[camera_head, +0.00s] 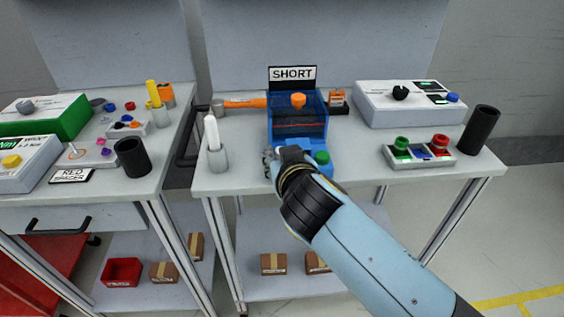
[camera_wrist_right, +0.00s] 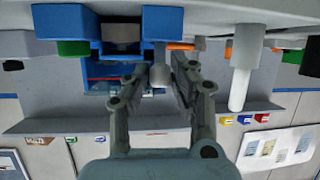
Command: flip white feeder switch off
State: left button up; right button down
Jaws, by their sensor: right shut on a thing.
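The blue feeder (camera_head: 298,120) stands on the middle table under a black and white SHORT sign (camera_head: 292,73). It has an orange knob (camera_head: 298,100) on top and a green button (camera_head: 321,157) at its front right. My right gripper (camera_head: 273,160) is at the feeder's front left corner, with my wrist hiding part of that front. In the right wrist view, which is upside down, a short pale knob, the white switch (camera_wrist_right: 160,76), sits between my fingers against a blue block of the feeder. The fingers are closed on it. Its exact tilt is unclear. My left gripper is out of view.
A grey holder with a white stick (camera_head: 215,146) stands left of the feeder, with an orange-handled hammer (camera_head: 245,104) behind it. To the right are a tray of colored buttons (camera_head: 420,157), a black cup (camera_head: 481,128) and a white box (camera_head: 410,108). The table between feeder and tray is clear.

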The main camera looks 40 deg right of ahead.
jog(key=c, duration=1.4)
grip_release()
